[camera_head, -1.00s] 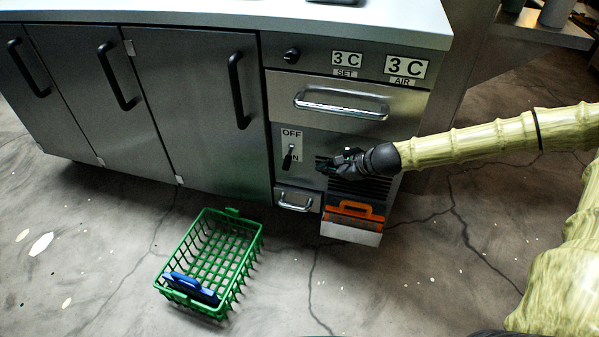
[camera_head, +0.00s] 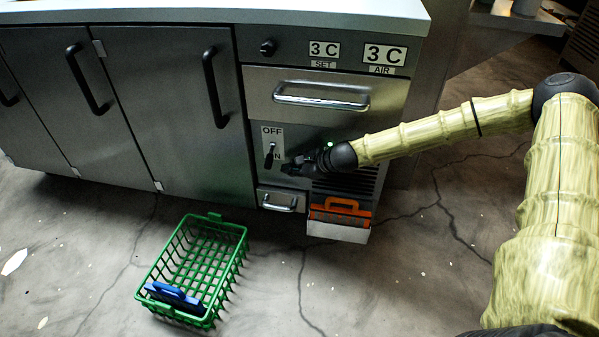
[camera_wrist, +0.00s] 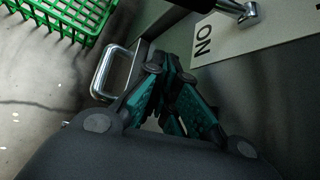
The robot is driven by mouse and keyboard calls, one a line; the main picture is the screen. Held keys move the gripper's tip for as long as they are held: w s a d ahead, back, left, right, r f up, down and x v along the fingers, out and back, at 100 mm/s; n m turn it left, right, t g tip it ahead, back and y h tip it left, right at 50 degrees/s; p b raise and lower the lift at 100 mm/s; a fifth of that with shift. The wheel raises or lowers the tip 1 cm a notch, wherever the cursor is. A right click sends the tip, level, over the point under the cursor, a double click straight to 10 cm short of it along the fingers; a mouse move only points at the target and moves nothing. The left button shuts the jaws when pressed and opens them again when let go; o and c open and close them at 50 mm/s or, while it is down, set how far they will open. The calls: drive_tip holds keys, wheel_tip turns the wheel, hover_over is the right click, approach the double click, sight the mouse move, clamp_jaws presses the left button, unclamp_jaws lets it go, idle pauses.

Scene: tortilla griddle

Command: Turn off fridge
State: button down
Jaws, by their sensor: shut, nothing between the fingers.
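The fridge (camera_head: 385,91) is a steel unit with two displays reading 3 C, a drawer and a switch plate. The black power switch (camera_head: 269,154) sits on the white OFF/ON plate (camera_head: 272,133), its lever pointing down toward ON. My gripper (camera_head: 287,170) is shut and empty, just right of and slightly below the switch, and appears apart from it. In the wrist view, my gripper's teal-padded fingers (camera_wrist: 172,95) are together near the panel. The plate (camera_wrist: 225,35) shows there with ON, and part of the switch lever (camera_wrist: 240,10) is at the top edge.
A small drawer handle (camera_head: 280,203) lies below the switch, close to my fingers. An orange-handled item (camera_head: 340,211) hangs below the vent. A green basket (camera_head: 150,272) with a blue object (camera_head: 174,297) stands on the floor. A black knob (camera_head: 268,48) is above.

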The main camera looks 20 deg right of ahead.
sight(270, 157)
drive_tip(key=shift+w+a+r+b, duration=0.2)
drive_tip(key=shift+a+r+b, duration=0.1)
drive_tip(key=shift+a+r, duration=0.4)
drive_tip(key=shift+w+a+r+b, duration=0.15)
drive_tip(key=shift+a+r+b, duration=0.15)
drive_tip(key=shift+a+r, duration=0.35)
drive_tip(key=shift+a+f, duration=0.15)
drive_tip(key=shift+a, duration=0.2)
